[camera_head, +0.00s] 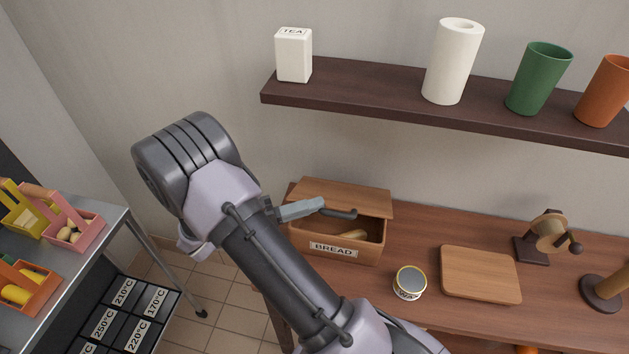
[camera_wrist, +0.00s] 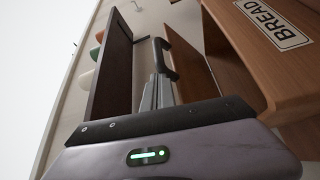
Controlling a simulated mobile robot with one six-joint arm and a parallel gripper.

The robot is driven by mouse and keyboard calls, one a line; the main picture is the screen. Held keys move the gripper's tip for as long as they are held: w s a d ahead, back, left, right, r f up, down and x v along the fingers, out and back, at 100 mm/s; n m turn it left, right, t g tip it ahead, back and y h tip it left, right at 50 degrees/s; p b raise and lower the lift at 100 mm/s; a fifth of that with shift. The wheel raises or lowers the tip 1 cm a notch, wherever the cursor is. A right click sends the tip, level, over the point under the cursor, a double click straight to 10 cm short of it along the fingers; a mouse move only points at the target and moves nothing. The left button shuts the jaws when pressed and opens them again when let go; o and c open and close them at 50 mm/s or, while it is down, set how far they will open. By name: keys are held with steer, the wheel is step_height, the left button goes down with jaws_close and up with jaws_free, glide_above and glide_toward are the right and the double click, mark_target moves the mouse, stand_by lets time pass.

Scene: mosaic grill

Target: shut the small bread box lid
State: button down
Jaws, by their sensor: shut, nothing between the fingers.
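The wooden bread box (camera_head: 303,238) with its BREAD label stands at the left end of the wooden counter. Its lid (camera_head: 350,192) is raised and tilted at the top, leaving the front open with a loaf (camera_head: 354,234) visible inside. A dark handle (camera_head: 340,213) sits at the lid's front edge. My gripper (camera_head: 318,204) is shut and empty, with its fingertips close to the handle; I cannot tell whether they touch. The wrist view shows my fingers (camera_wrist: 157,82) by the handle (camera_wrist: 164,60), with the box front (camera_wrist: 285,75) to the right.
A tin (camera_head: 409,283) and a cutting board (camera_head: 480,275) lie right of the box. A metal table (camera_head: 95,232) with baskets is at the left.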

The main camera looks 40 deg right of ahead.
steer(key=f, duration=0.2)
steer(key=s+a+f+b, duration=0.1)
steer(key=f, duration=0.2)
steer(key=a+f+b, duration=0.1)
steer(key=f, duration=0.1)
steer(key=shift+s+a+f, duration=0.1)
steer(key=shift+s+f, duration=0.15)
steer(key=shift+s, duration=0.15)
steer(key=shift+s+f+b, duration=0.1)
steer(key=shift+f+b, duration=0.4)
steer(key=shift+f, duration=0.65)
steer(key=shift+f, duration=0.1)
steer(key=shift+a+f, duration=0.1)
steer(key=shift+f, duration=0.05)
